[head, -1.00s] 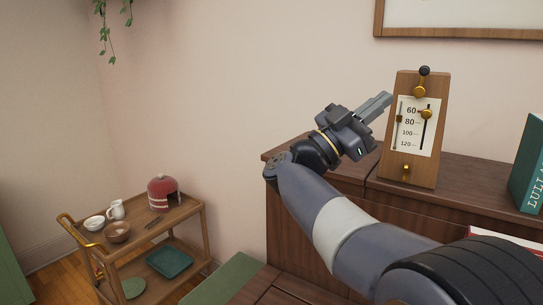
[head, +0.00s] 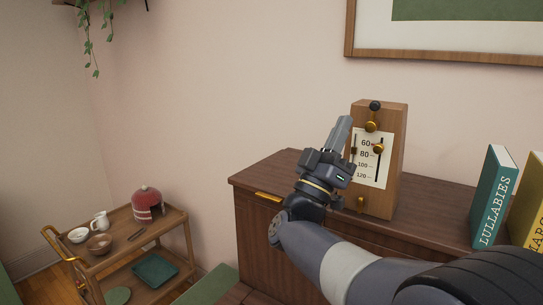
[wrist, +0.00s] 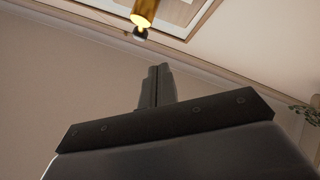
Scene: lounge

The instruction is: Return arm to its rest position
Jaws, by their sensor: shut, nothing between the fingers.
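My gripper (head: 341,133) is shut and empty, with its fingers together and pointing up and slightly right. In the head view it is just left of a wooden metronome-like device (head: 391,150) and overlaps part of its left edge; I cannot tell whether they touch. My arm reaches in from the lower right, bent at the wrist. In the wrist view the shut fingers (wrist: 157,88) point up toward the wall and ceiling.
The device stands on a dark wooden cabinet (head: 262,178). A teal book (head: 493,198) and a yellow book (head: 528,205) stand to its right. A framed picture (head: 350,30) hangs above. A wooden cart (head: 180,222) with dishes is at lower left. The wall space left of my gripper is clear.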

